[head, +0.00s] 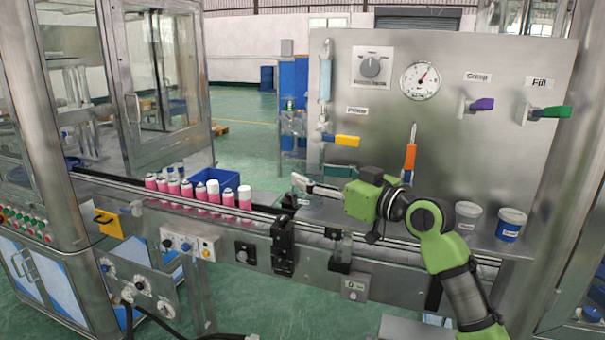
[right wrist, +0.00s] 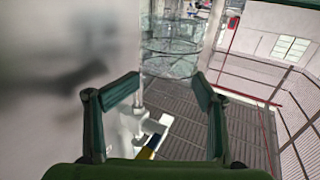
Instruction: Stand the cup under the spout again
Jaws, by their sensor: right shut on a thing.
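My right gripper (head: 303,184) reaches in from the right in the head view, low in front of the steel panel and below the sample valve with the yellow handle (head: 347,140). In the right wrist view its two green fingers (right wrist: 167,90) stand apart on either side of a clear cup (right wrist: 172,45), and they are shut on it. The cup is see-through and hard to make out in the head view. The upright spout pipe (head: 325,75) is above and slightly right of the fingertips. My left gripper is not in view.
Pink cans (head: 213,196), some white-topped, stand on the conveyor to the left, with a blue bin (head: 216,178) behind. Two tubs (head: 510,226) stand on the right ledge. An orange-handled tool (head: 410,158) hangs on the panel behind my arm.

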